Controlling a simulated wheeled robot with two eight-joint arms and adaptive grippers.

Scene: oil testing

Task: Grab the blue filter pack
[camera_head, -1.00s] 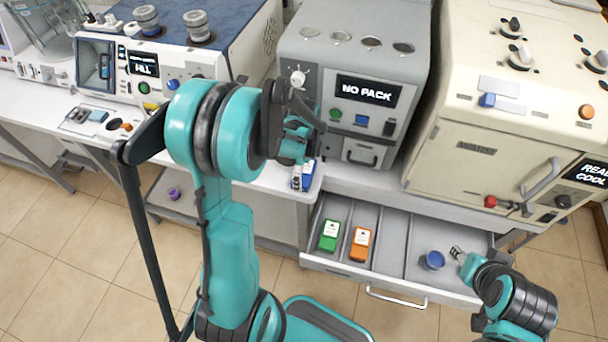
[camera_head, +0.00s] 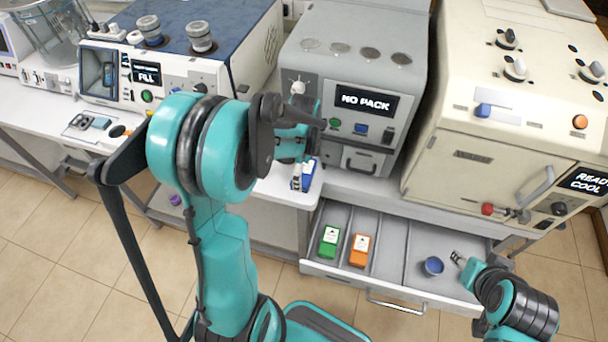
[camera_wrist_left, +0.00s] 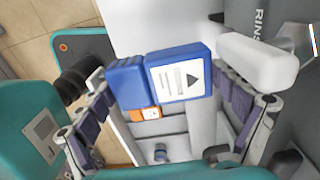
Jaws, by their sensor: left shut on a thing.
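The blue filter pack (camera_head: 308,174) has a white label with a dark triangle, clear in the left wrist view (camera_wrist_left: 180,82). My left gripper (camera_head: 300,178) is shut on it, with a finger on each side of it in the left wrist view. In the head view the pack is at the right end of the white bench, below the NO PACK machine, and my gripper partly hides it. I cannot tell whether the pack touches the bench. My right gripper (camera_head: 458,258) is small at the drawer's right side, apart from the pack; its jaw state is unclear.
The open drawer (camera_head: 338,272) holds a green pack (camera_head: 329,241), an orange pack (camera_head: 359,250) and a blue round container (camera_head: 433,266). The NO PACK machine (camera_head: 330,65) stands behind my left gripper. A cream machine (camera_head: 480,170) stands to the right, close to the drawer.

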